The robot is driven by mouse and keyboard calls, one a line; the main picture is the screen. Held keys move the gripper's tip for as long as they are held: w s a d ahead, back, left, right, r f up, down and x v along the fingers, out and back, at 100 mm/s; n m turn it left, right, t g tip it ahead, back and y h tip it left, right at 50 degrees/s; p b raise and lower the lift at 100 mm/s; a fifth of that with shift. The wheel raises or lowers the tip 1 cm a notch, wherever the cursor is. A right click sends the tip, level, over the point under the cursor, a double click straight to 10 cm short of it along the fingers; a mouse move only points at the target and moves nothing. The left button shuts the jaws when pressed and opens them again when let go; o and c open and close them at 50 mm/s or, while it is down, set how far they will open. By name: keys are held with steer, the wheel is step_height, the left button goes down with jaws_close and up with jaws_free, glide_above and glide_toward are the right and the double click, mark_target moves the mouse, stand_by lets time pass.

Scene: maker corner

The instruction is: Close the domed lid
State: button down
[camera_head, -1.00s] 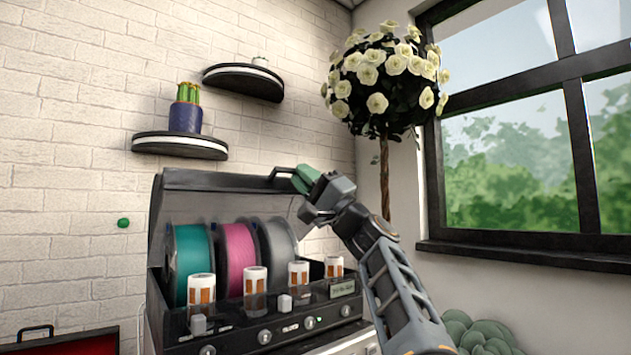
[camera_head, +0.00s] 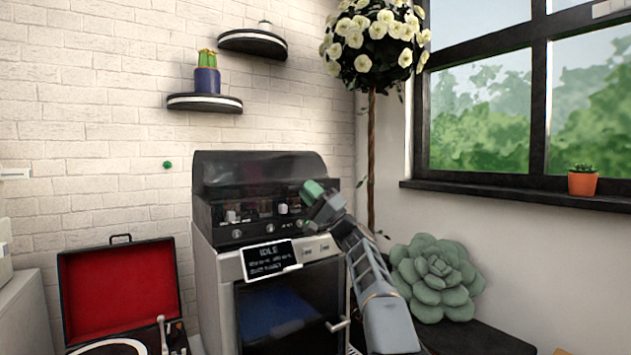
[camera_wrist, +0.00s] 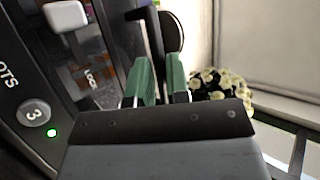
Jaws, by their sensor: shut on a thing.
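The domed lid (camera_head: 250,168) is a dark, smoky cover on top of the printer-like machine (camera_head: 215,290). It is lowered over the spools, which show only faintly or not at all. My gripper (camera_head: 313,192), with green fingers, is at the front right of the lid. In the wrist view, the fingers (camera_wrist: 162,78) close around a dark bar of the lid (camera_wrist: 153,35). The grasp itself is partly hidden by the fingers. I cannot tell whether the lid's front edge touches the machine along its whole length.
A red-lined open turntable case (camera_head: 118,290) stands to the left. A large succulent (camera_head: 436,277) sits at the right on a dark bench. A white-flowered tree (camera_head: 375,45) stands behind my arm. Wall shelves (camera_head: 204,103) hang above the machine.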

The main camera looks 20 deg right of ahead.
steer(key=shift+w+a+f+m+h, duration=0.15)
steer(key=shift+w+f+m+h, duration=0.25)
steer(key=shift+f, duration=0.4)
steer(key=c, duration=1.5)
jaws_free()
steer(key=shift+c, duration=0.2)
steer(key=shift+o, duration=0.7)
steer(key=shift+w+f, duration=0.1)
steer(key=shift+w, duration=0.15)
steer(key=shift+o, duration=1)
steer(key=b+v, duration=0.2)
steer(key=v, duration=1.1)
steer(key=shift+s+d+y+b, duration=0.25)
steer(key=shift+s+y+b, duration=0.05)
steer(key=shift+s+b, duration=0.1)
